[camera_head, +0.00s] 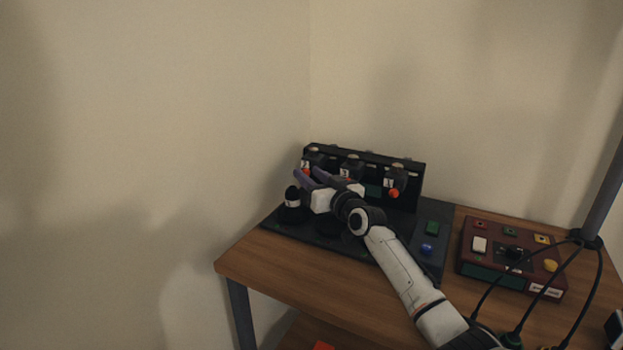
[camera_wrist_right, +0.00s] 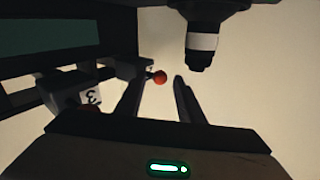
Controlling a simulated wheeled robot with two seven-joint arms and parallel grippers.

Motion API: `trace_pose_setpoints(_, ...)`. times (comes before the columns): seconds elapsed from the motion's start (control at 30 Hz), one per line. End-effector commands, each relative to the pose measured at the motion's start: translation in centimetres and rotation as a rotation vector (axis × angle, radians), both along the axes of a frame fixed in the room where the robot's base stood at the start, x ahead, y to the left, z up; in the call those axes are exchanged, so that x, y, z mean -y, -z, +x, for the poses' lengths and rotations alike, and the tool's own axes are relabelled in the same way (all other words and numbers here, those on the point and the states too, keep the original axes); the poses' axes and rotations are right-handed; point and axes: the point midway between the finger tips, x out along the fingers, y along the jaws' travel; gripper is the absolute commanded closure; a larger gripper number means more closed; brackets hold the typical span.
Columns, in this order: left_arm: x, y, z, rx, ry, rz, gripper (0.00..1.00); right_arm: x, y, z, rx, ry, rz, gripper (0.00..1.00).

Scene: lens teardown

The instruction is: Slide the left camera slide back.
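The left camera slide (camera_head: 314,158) is a dark block on the rail of a black stand, with an orange-red knob (camera_head: 306,171). The right wrist view also shows this slide (camera_wrist_right: 128,67) and its knob (camera_wrist_right: 159,77). My right gripper (camera_head: 303,179) reaches in front of the stand's left end. In the right wrist view its two fingers (camera_wrist_right: 160,80) are apart, with the knob showing in the gap near the tips. I cannot tell whether either finger touches it. My left gripper is in neither view.
A black lens with a white band (camera_head: 292,203) stands just left of my right gripper. Another slide marked 3 (camera_head: 346,172) and a right slide (camera_head: 392,180) share the rail. A dark red control box (camera_head: 512,258) with cables is on the wooden table (camera_head: 285,277).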

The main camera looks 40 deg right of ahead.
Motion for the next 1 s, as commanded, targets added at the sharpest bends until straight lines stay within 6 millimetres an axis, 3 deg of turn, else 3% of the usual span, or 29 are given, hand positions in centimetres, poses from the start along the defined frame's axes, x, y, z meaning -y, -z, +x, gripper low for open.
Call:
trace_pose_setpoints(0.37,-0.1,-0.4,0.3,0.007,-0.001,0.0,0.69,0.2,0.1,-0.7,-0.002,0.004,-0.004,0.63)
trace_pose_setpoints(0.8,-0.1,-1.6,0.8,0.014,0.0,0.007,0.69,-0.9,0.1,-7.8,-0.001,0.001,-0.003,0.63)
trace_pose_setpoints(1.0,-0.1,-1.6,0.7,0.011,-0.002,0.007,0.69,-1.1,0.0,-9.8,0.001,0.001,-0.002,0.63)
